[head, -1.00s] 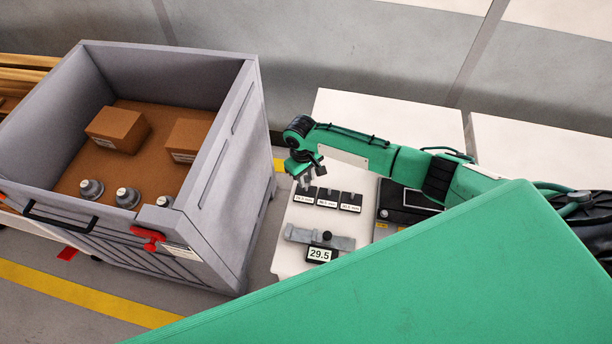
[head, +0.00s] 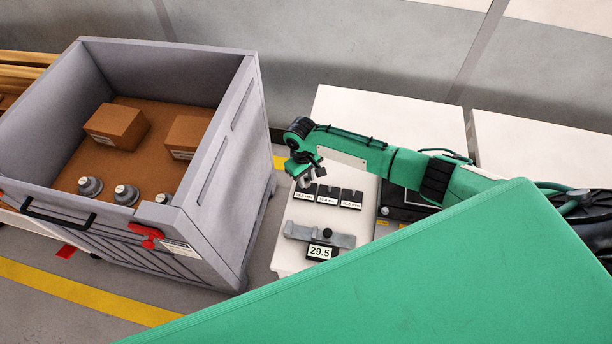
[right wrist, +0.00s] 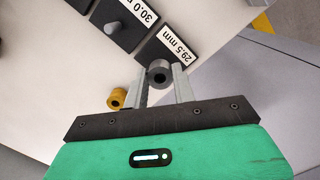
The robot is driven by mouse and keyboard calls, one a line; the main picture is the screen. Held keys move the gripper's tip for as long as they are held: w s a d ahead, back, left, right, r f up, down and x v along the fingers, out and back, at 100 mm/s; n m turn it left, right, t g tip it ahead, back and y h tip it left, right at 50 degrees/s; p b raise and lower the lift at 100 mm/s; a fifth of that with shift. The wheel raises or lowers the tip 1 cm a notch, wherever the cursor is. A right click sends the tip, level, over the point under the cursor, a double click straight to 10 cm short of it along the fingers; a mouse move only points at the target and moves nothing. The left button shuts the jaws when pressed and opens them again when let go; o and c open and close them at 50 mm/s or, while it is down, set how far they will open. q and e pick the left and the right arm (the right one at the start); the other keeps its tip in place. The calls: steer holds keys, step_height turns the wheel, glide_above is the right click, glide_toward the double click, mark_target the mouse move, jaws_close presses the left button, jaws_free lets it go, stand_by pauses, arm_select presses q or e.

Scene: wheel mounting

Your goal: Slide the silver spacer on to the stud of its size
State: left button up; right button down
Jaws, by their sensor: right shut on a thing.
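My right gripper (right wrist: 160,85) is shut on the silver spacer (right wrist: 159,74), a short grey ring between the fingertips. In the right wrist view it is at the edge of the dark block labelled 29.5 mm (right wrist: 168,50). I see no stud on that block; whether the spacer is around or above one cannot be told. The dark block labelled 30.0 mm (right wrist: 130,22) beside it has a small stud (right wrist: 112,28). In the head view the right gripper (head: 305,183) is over the left end of the block row (head: 328,195). My left gripper is not in view.
A brass spacer (right wrist: 117,98) is left of my fingers. A grey gauge (head: 330,238) with a display reading 29.5 (head: 320,252) is at the table's front. A grey crate (head: 225,170) with boxes and several metal parts stands left. A dark device (head: 405,205) is right.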

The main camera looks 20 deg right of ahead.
steer(key=shift+f+b, duration=0.5)
steer(key=shift+f, duration=0.55)
steer(key=c, duration=1.1)
jaws_free()
steer(key=shift+o, duration=0.2)
steer(key=shift+r, duration=0.1)
step_height(320, 180, up, 14)
steer(key=w+b, duration=0.1)
steer(key=b, duration=0.1)
steer(key=shift+w+a+f+b, duration=0.15)
steer(key=shift+a+f+b, duration=0.05)
steer(key=shift+b, duration=0.1)
